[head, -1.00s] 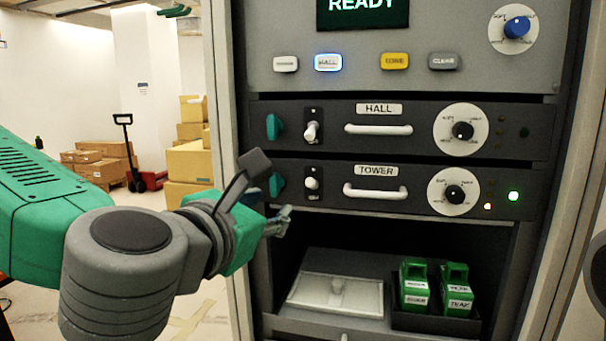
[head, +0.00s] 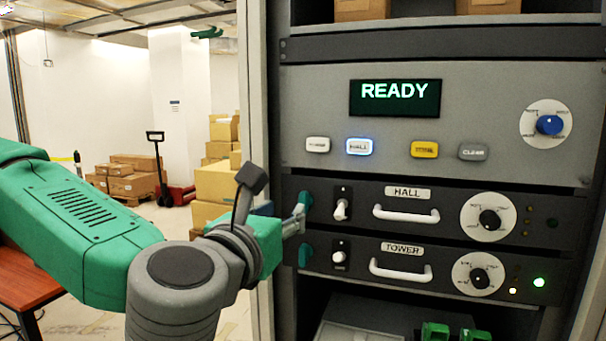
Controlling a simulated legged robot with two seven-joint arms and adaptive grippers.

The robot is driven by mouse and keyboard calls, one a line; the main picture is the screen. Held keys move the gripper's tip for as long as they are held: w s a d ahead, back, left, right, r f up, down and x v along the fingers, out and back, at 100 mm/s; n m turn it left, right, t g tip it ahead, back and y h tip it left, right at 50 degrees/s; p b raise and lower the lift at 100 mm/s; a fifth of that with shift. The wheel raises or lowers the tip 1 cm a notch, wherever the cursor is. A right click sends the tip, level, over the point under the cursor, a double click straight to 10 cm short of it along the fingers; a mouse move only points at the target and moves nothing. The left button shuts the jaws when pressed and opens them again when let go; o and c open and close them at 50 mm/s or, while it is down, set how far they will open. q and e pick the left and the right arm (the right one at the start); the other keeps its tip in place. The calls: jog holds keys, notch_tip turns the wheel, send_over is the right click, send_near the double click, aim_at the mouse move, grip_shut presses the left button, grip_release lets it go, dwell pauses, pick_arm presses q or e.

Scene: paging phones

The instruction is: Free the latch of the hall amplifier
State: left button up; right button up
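The hall amplifier (head: 455,206) is a dark panel labelled HALL in the rack, with a white handle (head: 405,214), a white toggle switch (head: 341,209) and a dial. Its green latch (head: 306,201) is at the panel's left end, partly covered by my gripper. My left gripper (head: 297,220) has its fingertips at this latch; I cannot tell whether they touch it or how far apart they are. My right gripper is not in view.
The tower amplifier (head: 440,265) sits just below, with its own green latch (head: 305,255). Above is a grey panel with a READY display (head: 395,97) and a lit HALL button (head: 359,147). The rack's left post (head: 257,90) stands close beside my gripper.

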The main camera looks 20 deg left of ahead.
aim_at(302, 197)
pick_arm(q)
jog(key=w+p, duration=0.1)
jog(key=w, duration=0.2)
jog(key=w+p, duration=0.1)
jog(key=w, duration=0.2)
jog(key=w+p, duration=0.1)
jog(key=w, duration=0.2)
jog(key=shift+d+p, duration=0.4)
jog(key=shift+w, duration=0.1)
jog(key=shift+a, duration=0.15)
jog(key=shift+a+f, duration=0.1)
grip_shut()
